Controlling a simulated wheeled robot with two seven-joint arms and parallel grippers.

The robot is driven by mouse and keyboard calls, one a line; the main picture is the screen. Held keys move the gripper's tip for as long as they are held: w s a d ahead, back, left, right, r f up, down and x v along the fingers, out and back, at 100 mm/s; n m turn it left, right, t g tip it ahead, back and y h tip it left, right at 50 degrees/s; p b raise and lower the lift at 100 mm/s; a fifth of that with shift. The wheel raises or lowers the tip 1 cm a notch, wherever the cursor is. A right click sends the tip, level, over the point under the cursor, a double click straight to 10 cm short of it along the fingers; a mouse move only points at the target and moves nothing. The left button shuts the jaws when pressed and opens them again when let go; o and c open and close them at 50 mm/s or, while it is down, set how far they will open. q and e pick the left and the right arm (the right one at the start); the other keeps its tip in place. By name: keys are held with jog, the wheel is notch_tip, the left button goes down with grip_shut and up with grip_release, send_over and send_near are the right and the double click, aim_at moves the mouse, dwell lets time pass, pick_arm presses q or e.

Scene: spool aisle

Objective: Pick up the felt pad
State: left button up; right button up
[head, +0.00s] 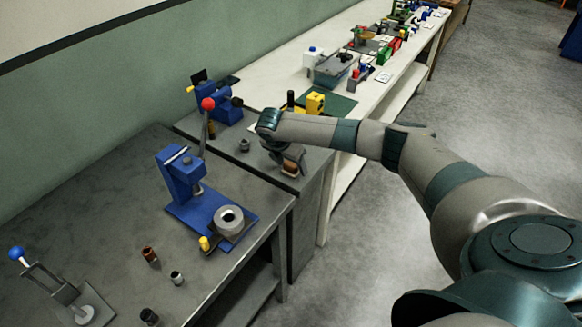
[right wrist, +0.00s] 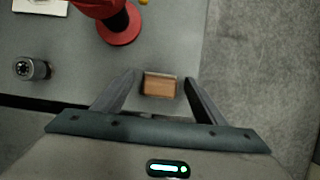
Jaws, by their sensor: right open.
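A small brown-orange block, which looks like the felt pad (right wrist: 160,85), lies on the grey bench top between the two fingers of my right gripper (right wrist: 163,78) in the right wrist view. The fingers are spread, with a gap on each side of the pad. In the head view the pad (head: 291,166) shows as a brown patch close to the bench's right edge, just under my right gripper (head: 286,158), which partly hides it. I cannot tell the exact height of the fingers over the bench. My left gripper is not in view.
A red round-based thing (right wrist: 119,27) stands just beyond the pad. A small dark cylinder (right wrist: 32,68) stands to the left. A blue press (head: 183,182) is on the nearer bench (head: 110,185). Open floor (head: 360,240) lies right of the benches.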

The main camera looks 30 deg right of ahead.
dwell(0.4)
jog(key=c, duration=1.1)
jog(key=shift+c, duration=0.2)
jog(key=shift+r, duration=0.15)
jog(key=shift+r+b, duration=0.45)
jog(key=shift+r, duration=0.15)
notch_tip(320, 180, up, 2)
jog(key=shift+w+r+b, duration=0.1)
jog(key=shift+r+b, duration=0.15)
jog(key=shift+b, duration=0.25)
jog(key=s+d+r+b, duration=0.3)
jog(key=s+d+r, duration=0.4)
jog(key=d, duration=0.2)
jog(key=shift+s, duration=0.2)
